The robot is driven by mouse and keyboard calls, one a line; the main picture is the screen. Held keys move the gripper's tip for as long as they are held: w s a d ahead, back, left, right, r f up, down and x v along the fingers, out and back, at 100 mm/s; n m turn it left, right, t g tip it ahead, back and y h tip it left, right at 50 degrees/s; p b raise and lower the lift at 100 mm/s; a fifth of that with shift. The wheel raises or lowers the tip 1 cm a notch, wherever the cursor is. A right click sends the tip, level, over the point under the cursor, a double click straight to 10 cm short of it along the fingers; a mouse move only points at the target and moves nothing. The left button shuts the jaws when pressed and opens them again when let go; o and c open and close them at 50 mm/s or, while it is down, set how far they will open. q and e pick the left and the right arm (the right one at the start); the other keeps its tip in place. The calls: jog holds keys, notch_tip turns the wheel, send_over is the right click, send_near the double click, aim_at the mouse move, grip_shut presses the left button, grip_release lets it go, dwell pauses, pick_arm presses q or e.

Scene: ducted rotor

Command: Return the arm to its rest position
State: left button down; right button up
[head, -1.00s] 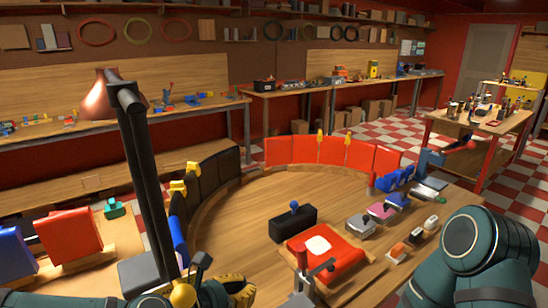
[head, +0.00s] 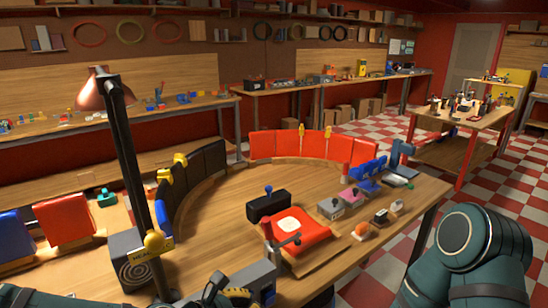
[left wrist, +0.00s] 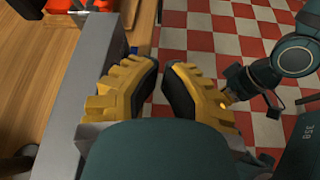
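My left gripper (head: 232,296) shows only in part at the bottom edge of the head view, in front of the curved wooden workbench (head: 210,230). In the left wrist view its two yellow fingers with dark pads (left wrist: 162,82) stand slightly apart, with checkered floor visible between them and nothing held. A grey block-like edge (left wrist: 95,85) lies close to the left finger in that view. My right arm is folded at the lower right of the head view, its gripper out of frame. A dark wrist end (left wrist: 238,82) of a teal arm shows in the left wrist view, its fingers unclear.
A lamp post (head: 130,170) rises from the bench's left side. A red pad (head: 300,238), a black box (head: 268,205) and a grey box (head: 252,284) stand on the bench. Checkered floor (head: 375,270) is clear right of the bench. A side table (head: 465,120) stands farther right.

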pick_arm(q)
jog(key=s+d+f+m+g+y, duration=0.1)
jog(key=s+f+m+g, duration=0.1)
jog(key=f+m, duration=0.4)
jog(key=s+d+f+m+g+y, duration=0.1)
jog(key=s+f+m+g, duration=0.15)
jog(key=f+m, duration=0.4)
jog(key=s+a+f+m+g+y, duration=0.1)
jog(key=s+a+f+m+y, duration=0.1)
jog(key=f+m, duration=0.3)
jog(key=s+a+f+m+g+y, duration=0.1)
jog(key=s+a+f+m, duration=0.1)
jog(key=a+f+m, duration=0.2)
notch_tip(320, 180, down, 3)
jog(key=shift+s+a+r+m+y, duration=0.15)
jog(key=shift+s+a+m+y, duration=0.2)
jog(key=shift+m, duration=0.3)
